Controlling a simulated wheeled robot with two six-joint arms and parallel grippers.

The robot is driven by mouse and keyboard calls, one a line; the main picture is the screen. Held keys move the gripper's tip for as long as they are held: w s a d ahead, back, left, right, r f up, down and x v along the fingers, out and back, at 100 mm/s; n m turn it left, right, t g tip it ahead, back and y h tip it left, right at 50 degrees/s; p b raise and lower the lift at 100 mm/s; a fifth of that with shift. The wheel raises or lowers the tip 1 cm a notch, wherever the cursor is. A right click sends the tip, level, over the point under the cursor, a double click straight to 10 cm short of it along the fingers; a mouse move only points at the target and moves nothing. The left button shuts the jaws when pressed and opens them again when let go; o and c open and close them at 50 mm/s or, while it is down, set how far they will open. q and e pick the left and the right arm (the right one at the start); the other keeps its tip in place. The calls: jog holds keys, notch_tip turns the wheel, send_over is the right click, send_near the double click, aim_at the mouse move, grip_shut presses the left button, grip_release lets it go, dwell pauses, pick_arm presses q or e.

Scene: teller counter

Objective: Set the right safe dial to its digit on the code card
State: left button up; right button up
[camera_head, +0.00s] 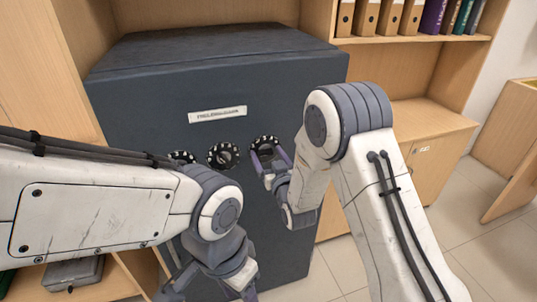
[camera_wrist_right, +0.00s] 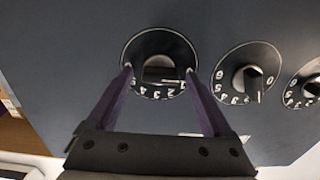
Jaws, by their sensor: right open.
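The right safe dial (camera_head: 264,142) is a black round dial with white digits on the dark safe front. In the right wrist view the same dial (camera_wrist_right: 160,48) is at the upper middle, with its grey knob between my fingers. My right gripper (camera_head: 267,158) is open, its two purple fingers on either side of the knob; I cannot tell whether they touch it. It also shows in the right wrist view (camera_wrist_right: 160,74). My left gripper (camera_head: 207,288) hangs low before the safe, partly hidden by its own arm. I cannot make out a code card.
The middle dial (camera_head: 223,155) and left dial (camera_head: 182,157) sit close beside; my left arm partly covers the left one. The dark safe (camera_head: 160,95) carries a white label (camera_head: 217,115) above the dials. Wooden shelves with binders (camera_head: 367,18) stand right.

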grip_shut()
jog(key=shift+f+m+b, duration=0.1)
jog(key=shift+m+b, duration=1.6)
jog(key=shift+b, duration=0.05)
jog(key=shift+d+m+b, duration=0.1)
jog(key=shift+m+b, duration=0.85)
jog(key=shift+m, duration=0.25)
grip_release()
